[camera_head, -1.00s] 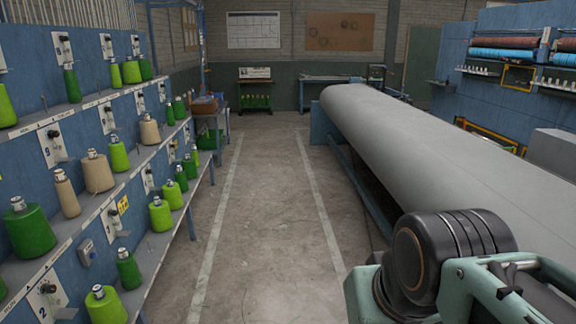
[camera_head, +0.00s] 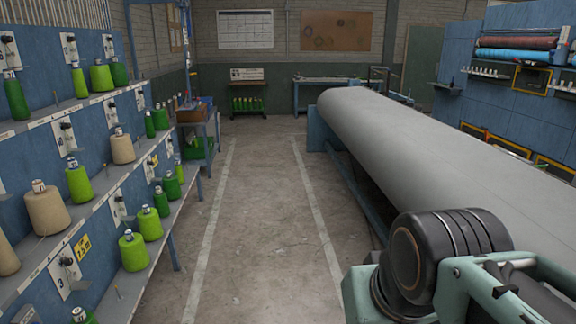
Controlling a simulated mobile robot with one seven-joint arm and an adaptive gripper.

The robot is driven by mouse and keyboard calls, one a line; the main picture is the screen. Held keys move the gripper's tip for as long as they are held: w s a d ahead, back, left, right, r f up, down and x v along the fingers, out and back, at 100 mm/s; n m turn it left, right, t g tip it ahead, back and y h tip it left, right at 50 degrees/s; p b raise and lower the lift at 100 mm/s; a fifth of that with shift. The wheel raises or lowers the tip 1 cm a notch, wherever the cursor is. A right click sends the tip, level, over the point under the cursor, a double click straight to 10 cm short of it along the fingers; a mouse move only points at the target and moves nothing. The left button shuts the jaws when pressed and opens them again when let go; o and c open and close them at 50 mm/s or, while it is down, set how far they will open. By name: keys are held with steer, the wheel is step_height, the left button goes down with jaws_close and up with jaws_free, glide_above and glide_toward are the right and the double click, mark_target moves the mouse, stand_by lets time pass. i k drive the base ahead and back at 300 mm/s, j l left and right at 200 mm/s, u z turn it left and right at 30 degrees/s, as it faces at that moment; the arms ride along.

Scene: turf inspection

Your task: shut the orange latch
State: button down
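I cannot make out an orange latch in the head view. Part of my arm (camera_head: 440,265), with a dark rounded joint and pale green links, fills the lower right corner. My gripper's fingers do not show, so its state is hidden. Orange and yellow frames (camera_head: 532,80) show by the blue wall on the right, but no latch can be told on them.
A blue rack (camera_head: 100,205) with green and tan yarn cones lines the left. A long grey roll (camera_head: 430,150) on a blue stand runs along the right. Between them the concrete aisle (camera_head: 262,215) is clear. A small cart (camera_head: 248,90) stands at the back.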

mark_target(486, 137)
steer(key=i+j+z, duration=0.15)
steer(key=i+z, duration=0.15)
steer(key=i, duration=0.8)
steer(key=i+j+z, duration=0.1)
steer(key=i+z, duration=0.3)
steer(key=i, duration=0.75)
steer(key=i+z, duration=0.4)
steer(key=i+j+z, duration=0.3)
steer(key=i+z, duration=0.15)
steer(key=i+j+z, duration=0.4)
steer(key=i+l, duration=0.05)
steer(key=i, duration=0.05)
